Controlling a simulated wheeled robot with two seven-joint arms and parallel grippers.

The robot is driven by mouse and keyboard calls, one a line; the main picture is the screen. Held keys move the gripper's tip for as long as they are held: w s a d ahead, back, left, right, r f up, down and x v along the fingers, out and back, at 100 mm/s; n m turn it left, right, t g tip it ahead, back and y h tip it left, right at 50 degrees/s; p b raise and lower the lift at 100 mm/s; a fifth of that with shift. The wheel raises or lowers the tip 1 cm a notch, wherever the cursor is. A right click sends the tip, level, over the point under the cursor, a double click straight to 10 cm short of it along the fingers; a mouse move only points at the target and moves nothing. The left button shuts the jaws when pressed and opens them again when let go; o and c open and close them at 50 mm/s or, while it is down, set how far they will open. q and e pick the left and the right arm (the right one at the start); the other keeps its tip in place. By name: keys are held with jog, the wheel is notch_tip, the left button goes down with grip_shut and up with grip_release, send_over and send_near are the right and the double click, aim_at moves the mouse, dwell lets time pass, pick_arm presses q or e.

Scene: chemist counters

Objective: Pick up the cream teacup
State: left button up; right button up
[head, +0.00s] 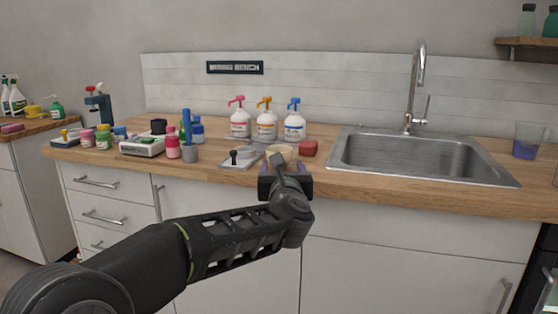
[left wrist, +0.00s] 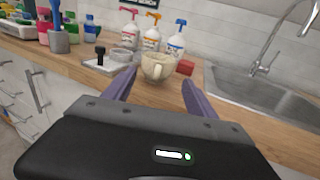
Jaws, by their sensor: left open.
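The cream teacup (left wrist: 157,67) stands upright on the wooden counter near its front edge, with its handle towards me in the left wrist view. In the head view the cup (head: 281,149) shows just beyond my left gripper, its lower part hidden by the gripper. My left gripper (left wrist: 160,82) is open, its two purple fingers pointing at the cup from either side, with the cup ahead between the tips. In the head view the left gripper (head: 285,168) is at the counter's front edge. I cannot tell if the fingers touch the cup. My right gripper is not in view.
A red block (head: 308,148) sits close right of the cup. A grey tray (head: 236,164) with a black-handled item is close left. Several pump bottles (head: 267,125) stand behind. The sink (head: 420,155) is to the right. A grey holder (head: 190,153) and small bottles stand further left.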

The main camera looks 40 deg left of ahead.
pick_arm(q)
jog(key=shift+x, duration=2.65)
jog(key=shift+s+a, duration=0.2)
grip_shut()
